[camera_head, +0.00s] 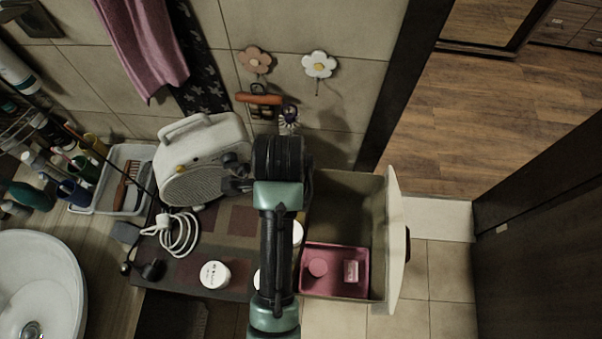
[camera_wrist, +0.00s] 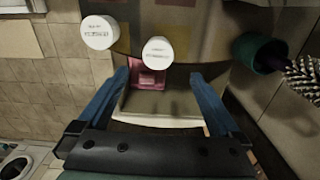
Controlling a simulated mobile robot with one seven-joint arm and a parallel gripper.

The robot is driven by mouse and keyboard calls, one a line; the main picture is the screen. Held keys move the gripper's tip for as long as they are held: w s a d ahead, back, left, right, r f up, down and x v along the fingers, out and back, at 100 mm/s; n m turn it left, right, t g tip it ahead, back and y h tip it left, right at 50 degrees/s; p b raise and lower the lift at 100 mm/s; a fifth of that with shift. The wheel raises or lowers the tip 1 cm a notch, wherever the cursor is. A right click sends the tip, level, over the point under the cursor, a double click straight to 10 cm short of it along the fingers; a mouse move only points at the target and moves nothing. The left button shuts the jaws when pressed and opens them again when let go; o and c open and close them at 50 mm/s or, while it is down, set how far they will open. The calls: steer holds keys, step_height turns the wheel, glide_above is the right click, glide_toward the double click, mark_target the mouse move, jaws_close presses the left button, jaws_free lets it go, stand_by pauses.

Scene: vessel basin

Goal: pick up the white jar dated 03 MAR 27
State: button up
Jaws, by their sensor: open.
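In the head view a white round jar (camera_head: 215,274) stands on the patterned mat, left of my arm. Two more white round things, partly hidden by my arm, show at its left edge (camera_head: 257,280) and its right edge (camera_head: 297,233). In the wrist view there are two white-lidded jars, one at upper left (camera_wrist: 98,32) and one near the middle (camera_wrist: 158,52). Both lids carry dark print too small to read, so I cannot tell which is dated 03 MAR 27. My gripper (camera_wrist: 158,77) is open and empty, its blue fingers apart, with the middle jar beyond the gap between them.
An open bin (camera_head: 388,245) right of my arm holds a pink tray (camera_head: 330,290) with small items. A cream heater-like appliance (camera_head: 205,160), a coiled white cable (camera_head: 180,235) and a sink (camera_head: 40,280) lie left. A teal cup with a brush (camera_wrist: 258,53) is right in the wrist view.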

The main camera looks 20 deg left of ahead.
steer(key=f+b, duration=0.1)
steer(key=s+f+b, duration=0.1)
steer(key=b, duration=0.1)
steer(key=shift+s+f, duration=0.2)
steer(key=shift+s, duration=0.1)
steer(key=f, duration=0.4)
steer(key=shift+w+p, duration=0.3)
steer(key=shift+f, duration=0.45)
steer(key=f, duration=0.1)
steer(key=f+p, duration=0.1)
steer(key=f, duration=0.2)
steer(key=shift+w+d+f+p, duration=0.15)
steer(key=shift+w+d+p, duration=0.05)
steer(key=shift+w+p, duration=0.15)
steer(key=shift+f, duration=0.45)
steer(key=c, duration=1.4)
